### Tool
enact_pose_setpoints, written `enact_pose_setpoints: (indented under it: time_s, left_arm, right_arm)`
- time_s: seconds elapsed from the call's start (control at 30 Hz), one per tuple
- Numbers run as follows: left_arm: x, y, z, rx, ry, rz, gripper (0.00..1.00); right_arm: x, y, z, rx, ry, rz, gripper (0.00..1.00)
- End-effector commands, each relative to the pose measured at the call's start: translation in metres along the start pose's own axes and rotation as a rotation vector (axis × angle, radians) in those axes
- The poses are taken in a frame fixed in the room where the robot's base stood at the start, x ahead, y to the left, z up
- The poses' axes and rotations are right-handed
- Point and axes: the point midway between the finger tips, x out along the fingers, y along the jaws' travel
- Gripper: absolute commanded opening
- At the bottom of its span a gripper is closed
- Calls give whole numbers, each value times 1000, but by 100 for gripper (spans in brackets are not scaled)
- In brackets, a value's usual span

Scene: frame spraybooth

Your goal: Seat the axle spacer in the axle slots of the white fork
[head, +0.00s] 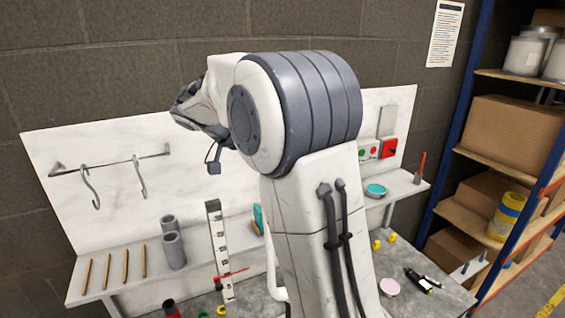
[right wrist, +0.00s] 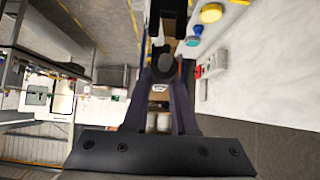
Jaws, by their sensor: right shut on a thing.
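My right gripper (right wrist: 163,58) fills the middle of the right wrist view. Its dark fingers are shut on a dark grey round piece (right wrist: 164,67), which I take to be the axle spacer, seen end-on. My right arm stands across the middle of the head view and hides much of the bench. A slim curved white piece (head: 272,262) shows at the arm's left edge in the head view. I cannot tell whether it is part of the white fork. No axle slots can be made out. My left gripper is in neither view.
A hook rail (head: 112,160) is on the panel. Shelving holds cardboard boxes (head: 512,132).

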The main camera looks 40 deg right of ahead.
Motion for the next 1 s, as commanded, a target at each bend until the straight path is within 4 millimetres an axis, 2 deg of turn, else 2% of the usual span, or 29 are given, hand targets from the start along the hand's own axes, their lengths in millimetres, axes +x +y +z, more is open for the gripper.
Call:
enact_pose_setpoints:
  time_s: [1.0]
  left_arm:
    - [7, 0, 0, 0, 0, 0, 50]
  right_arm:
    - [0, 0, 0, 0, 0, -1, 0]
